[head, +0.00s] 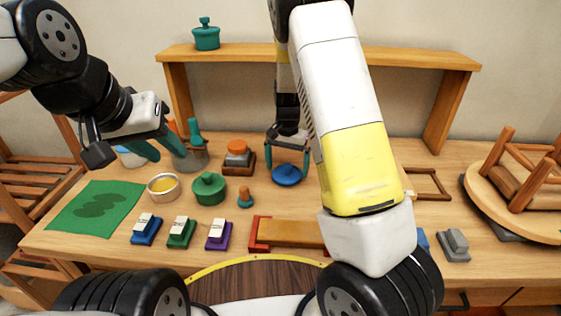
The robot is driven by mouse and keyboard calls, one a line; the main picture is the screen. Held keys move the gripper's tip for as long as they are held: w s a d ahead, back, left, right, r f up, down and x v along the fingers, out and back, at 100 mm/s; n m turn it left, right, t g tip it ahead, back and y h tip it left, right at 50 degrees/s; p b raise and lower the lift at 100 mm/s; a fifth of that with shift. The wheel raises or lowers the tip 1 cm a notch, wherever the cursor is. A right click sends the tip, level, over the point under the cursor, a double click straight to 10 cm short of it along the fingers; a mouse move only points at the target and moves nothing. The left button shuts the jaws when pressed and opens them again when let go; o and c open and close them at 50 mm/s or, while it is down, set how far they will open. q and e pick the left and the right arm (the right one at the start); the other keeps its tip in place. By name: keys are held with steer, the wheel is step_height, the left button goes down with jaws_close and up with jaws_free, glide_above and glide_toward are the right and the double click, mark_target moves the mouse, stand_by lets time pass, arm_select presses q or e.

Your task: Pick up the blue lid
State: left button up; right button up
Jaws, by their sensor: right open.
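The blue lid (286,175) lies on the tabletop near the middle of the table, with a small knob on top. My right gripper (287,158) reaches down from above, behind my white and yellow arm link. Its teal fingers are apart, one on each side of the lid's knob. I cannot tell whether they touch the lid. My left gripper (168,156) is at the left, over the back of the table, with its teal fingers apart and no held object visible between them.
A wooden shelf (420,58) spans the back. An upturned stool (515,190) fills the right. My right arm hides part of the table.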

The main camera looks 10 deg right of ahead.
steer(key=shift+f, duration=0.7)
steer(key=c, duration=1.1)
steer(key=shift+r, duration=0.1)
